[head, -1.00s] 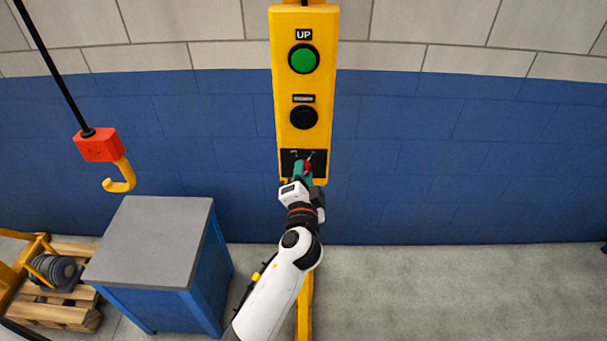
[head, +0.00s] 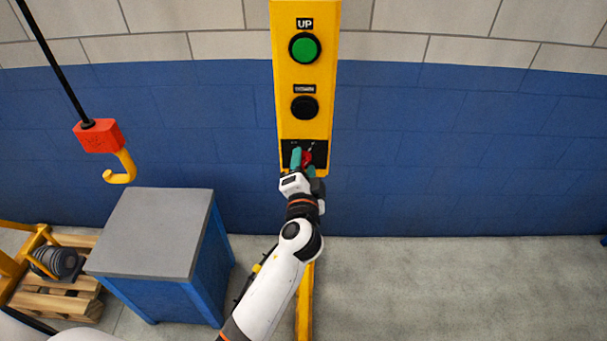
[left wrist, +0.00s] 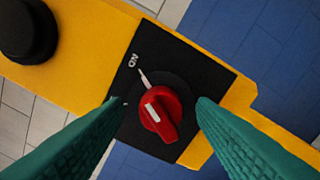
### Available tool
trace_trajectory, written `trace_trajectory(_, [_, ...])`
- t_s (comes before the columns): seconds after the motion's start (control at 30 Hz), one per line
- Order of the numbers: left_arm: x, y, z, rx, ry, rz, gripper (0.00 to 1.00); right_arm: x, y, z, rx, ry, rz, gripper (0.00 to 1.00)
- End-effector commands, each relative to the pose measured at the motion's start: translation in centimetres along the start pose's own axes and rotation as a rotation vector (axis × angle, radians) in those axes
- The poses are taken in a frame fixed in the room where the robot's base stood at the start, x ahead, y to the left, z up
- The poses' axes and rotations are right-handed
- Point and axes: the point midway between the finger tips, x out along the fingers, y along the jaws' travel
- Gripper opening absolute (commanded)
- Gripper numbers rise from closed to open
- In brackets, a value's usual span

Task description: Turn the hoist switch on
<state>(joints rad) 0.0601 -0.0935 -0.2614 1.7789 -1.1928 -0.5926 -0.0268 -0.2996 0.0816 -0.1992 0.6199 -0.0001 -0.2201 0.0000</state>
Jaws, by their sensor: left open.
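The hoist switch is a red knob (left wrist: 160,113) with a white bar, on a black plate (left wrist: 190,68) marked ON. The bar points to the upper left in the left wrist view, roughly toward the ON tick; I cannot tell whether it lines up exactly. In the head view the knob (head: 307,157) shows small at the bottom of the yellow panel (head: 319,120). My left gripper (head: 303,161) is there, its teal fingers open. In the left wrist view the fingers (left wrist: 158,112) stand on either side of the knob, with visible gaps. My right gripper is not in view.
Above the switch are a green UP button (head: 304,48) and a black DOWN button (head: 304,107). The floor on the right is clear.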

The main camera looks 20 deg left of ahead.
Motion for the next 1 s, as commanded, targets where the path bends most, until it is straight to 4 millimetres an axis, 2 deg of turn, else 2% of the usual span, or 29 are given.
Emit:
trace_trajectory(0.17, [-2.5, -0.3, -0.2, -0.004, 0.0, -0.002, 0.52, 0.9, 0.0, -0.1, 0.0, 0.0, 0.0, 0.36])
trace_trajectory(0.4, [-7.7, -0.5, -0.2, -0.003, 0.001, -0.002, 0.52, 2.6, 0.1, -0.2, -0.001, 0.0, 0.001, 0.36])
trace_trajectory(0.6, [-10.7, -0.2, -0.2, -0.001, 0.0, -0.001, 0.52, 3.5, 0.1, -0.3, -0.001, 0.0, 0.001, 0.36])
trace_trajectory(0.73, [-11.5, -0.1, -0.1, 0.0, 0.001, 0.001, 0.52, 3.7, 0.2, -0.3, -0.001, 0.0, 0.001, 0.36])
trace_trajectory(1.0, [-11.6, 0.0, -0.1, 0.001, 0.001, 0.001, 0.52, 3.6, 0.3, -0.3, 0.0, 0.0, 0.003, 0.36])
